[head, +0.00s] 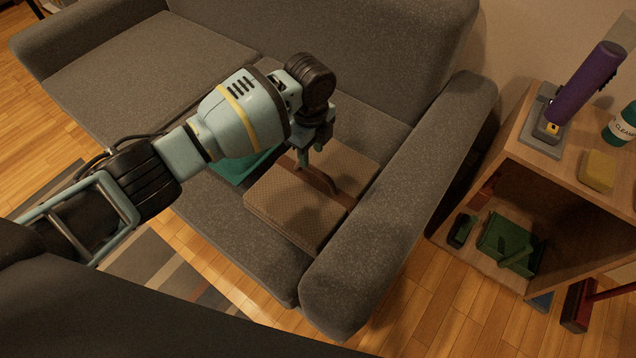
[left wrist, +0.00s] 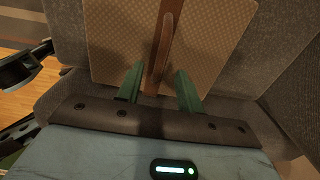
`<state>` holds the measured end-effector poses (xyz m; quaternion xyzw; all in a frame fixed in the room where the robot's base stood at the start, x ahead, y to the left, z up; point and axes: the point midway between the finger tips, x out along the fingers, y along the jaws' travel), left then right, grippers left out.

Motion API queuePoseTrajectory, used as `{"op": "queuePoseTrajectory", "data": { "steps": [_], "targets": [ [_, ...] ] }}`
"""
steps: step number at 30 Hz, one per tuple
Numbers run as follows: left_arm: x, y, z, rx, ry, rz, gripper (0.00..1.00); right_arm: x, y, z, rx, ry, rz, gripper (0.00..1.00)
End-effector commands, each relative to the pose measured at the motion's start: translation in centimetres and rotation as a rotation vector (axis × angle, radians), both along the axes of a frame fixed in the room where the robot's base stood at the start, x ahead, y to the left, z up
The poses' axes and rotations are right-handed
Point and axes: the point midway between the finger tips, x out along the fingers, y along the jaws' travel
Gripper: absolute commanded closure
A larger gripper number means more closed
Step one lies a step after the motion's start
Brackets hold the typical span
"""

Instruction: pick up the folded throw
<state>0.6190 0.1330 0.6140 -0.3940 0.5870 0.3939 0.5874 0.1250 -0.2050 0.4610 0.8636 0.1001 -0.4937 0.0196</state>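The folded throw (head: 278,205) is a tan, patterned, flat square bundle lying on the right end of the grey sofa seat. A brown strap (head: 323,182) with a raised handle runs across its top. My left gripper (head: 311,154) is over the throw's far part, near the strap. In the left wrist view, my left gripper (left wrist: 160,68) has its green fingers apart, with the brown strap (left wrist: 159,50) in line between them and the throw (left wrist: 215,45) beyond. Whether the fingers touch the strap I cannot tell. My right gripper is not in view.
A teal cloth-like item (head: 240,170) lies on the seat left of the throw, partly behind my arm. The sofa's right armrest (head: 390,215) rises close beside the throw. A wooden shelf (head: 500,180) with several items stands farther right.

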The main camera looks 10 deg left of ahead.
Motion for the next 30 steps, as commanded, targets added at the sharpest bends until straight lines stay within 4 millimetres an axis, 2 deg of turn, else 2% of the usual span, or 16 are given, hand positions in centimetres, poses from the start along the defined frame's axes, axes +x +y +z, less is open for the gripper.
{"op": "queuePoseTrajectory", "data": {
  "steps": [6,14,24,30],
  "targets": [
    [-0.1,-0.1,-2.3,0.001,0.003,0.0,0.63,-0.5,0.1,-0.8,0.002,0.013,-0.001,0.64],
    [-0.1,-0.2,-2.9,-0.001,0.001,0.0,0.63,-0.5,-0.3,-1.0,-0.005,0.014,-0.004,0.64],
    [-0.1,-0.9,-7.4,0.0,0.002,0.0,0.63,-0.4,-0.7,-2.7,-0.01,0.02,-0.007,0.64],
    [-0.1,-0.9,-7.6,-0.001,0.0,-0.001,0.63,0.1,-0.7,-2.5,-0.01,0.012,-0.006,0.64]
  ]
}}
